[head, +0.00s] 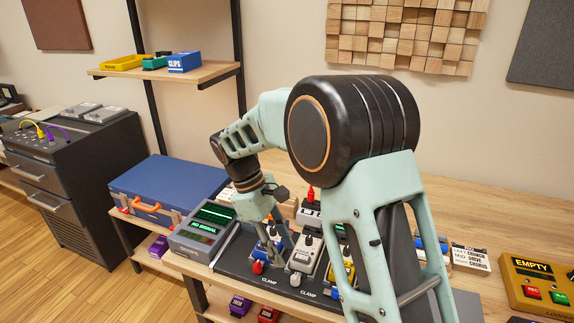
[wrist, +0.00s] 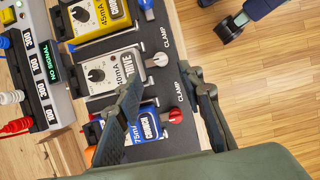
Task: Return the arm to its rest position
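My arm reaches out over the pedalboard (head: 262,275). My gripper (head: 277,237) points down above the board's left part, and in the wrist view its fingers (wrist: 160,78) stand apart with nothing held between them. Below lies the blue pedal marked CRUNCH (wrist: 148,133) with a red clamp knob (wrist: 176,115), which shows between the fingers. The white pedal marked DRIVE (wrist: 100,74) is beside it, and the yellow pedal (wrist: 97,14) is beyond. Whether a finger touches the blue pedal I cannot tell. My arm hides part of the bench.
A grey tester box (head: 200,232) and a blue case (head: 168,187) stand left of the board. A power unit (wrist: 42,70) with white and red plugs runs along the pedals' back. A yellow EMPTY box (head: 535,278) sits at right. A shelf with bins (head: 165,75) hangs behind.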

